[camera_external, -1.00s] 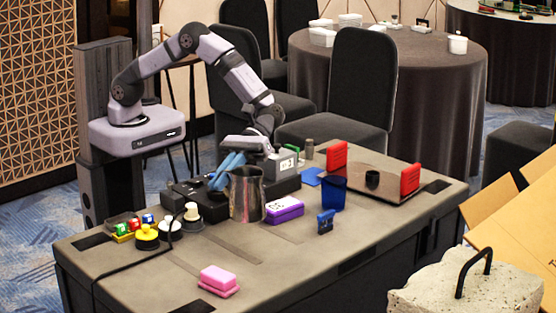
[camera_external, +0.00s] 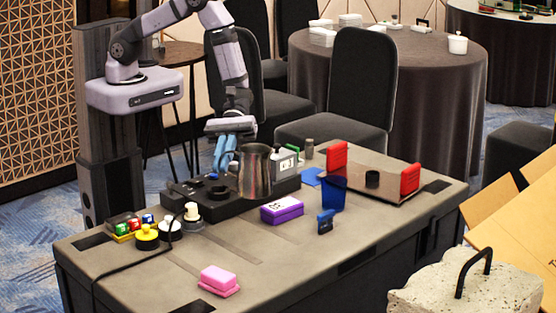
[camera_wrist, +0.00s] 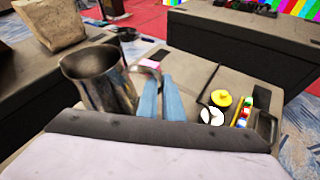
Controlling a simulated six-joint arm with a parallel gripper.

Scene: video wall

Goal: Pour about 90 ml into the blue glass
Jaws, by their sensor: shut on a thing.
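My gripper (camera_external: 225,152) has blue fingers, which also show in the wrist view (camera_wrist: 161,100). It is shut on the handle side of a metal pitcher (camera_external: 255,171) and holds it upright, raised above the table. The pitcher (camera_wrist: 97,80) fills the left of the wrist view; its contents cannot be made out. The blue glass (camera_external: 333,193) stands on the table to the right of the pitcher, apart from it. How much is in the glass cannot be seen.
A purple box (camera_external: 282,209) lies between pitcher and glass. A small blue block (camera_external: 326,221) stands in front of the glass. A black stand (camera_external: 205,193) sits below my gripper.

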